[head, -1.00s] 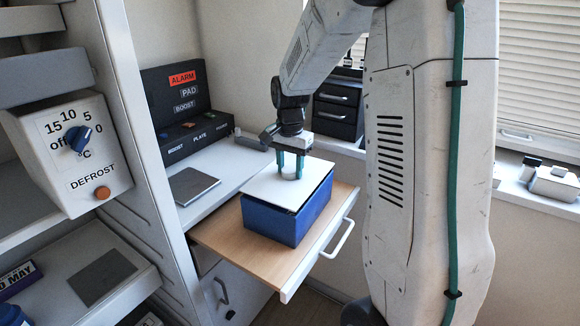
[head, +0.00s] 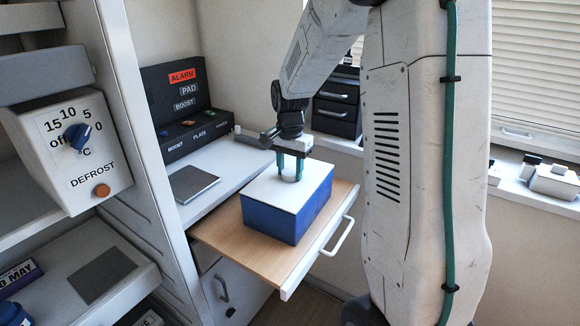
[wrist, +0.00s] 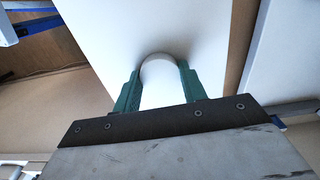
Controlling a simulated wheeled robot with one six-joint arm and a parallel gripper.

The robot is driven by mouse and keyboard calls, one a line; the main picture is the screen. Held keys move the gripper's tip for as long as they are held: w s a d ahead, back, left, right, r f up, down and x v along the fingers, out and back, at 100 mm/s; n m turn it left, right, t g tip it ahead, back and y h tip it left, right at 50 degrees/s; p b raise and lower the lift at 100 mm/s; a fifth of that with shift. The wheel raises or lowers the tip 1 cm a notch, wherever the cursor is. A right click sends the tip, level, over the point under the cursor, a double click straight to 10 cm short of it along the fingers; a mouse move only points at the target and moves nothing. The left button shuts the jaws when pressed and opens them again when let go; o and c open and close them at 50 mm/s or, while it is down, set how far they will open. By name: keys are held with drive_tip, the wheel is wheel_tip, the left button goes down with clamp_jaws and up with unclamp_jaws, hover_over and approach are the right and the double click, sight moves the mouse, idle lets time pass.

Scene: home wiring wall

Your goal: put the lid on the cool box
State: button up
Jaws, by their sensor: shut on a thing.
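The cool box (head: 275,224) is a blue box standing on a pulled-out wooden board. The white lid (head: 268,189) lies flat over the top of the box, its edges lined up with the walls and no gap visible from the head view. My gripper (head: 290,178) points down above the lid and is shut on the lid's round white knob. In the wrist view the green fingers (wrist: 160,88) stand on both sides of the knob (wrist: 159,72), with the white lid surface (wrist: 150,25) behind it. The inside of the box is hidden.
The wooden board (head: 232,238) has a white handle (head: 338,238) at its front right. A grey plate (head: 194,183) lies on the counter to the left. A black control panel (head: 178,90) stands behind, and a white control box with a blue knob (head: 77,137) is at far left.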

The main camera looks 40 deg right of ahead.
sight(290, 172)
drive_tip(key=shift+f, duration=0.15)
drive_tip(key=o, duration=1.1)
drive_tip(key=shift+c, duration=0.2)
wheel_tip(290, 172, up, 8)
drive_tip(key=shift+f, duration=0.1)
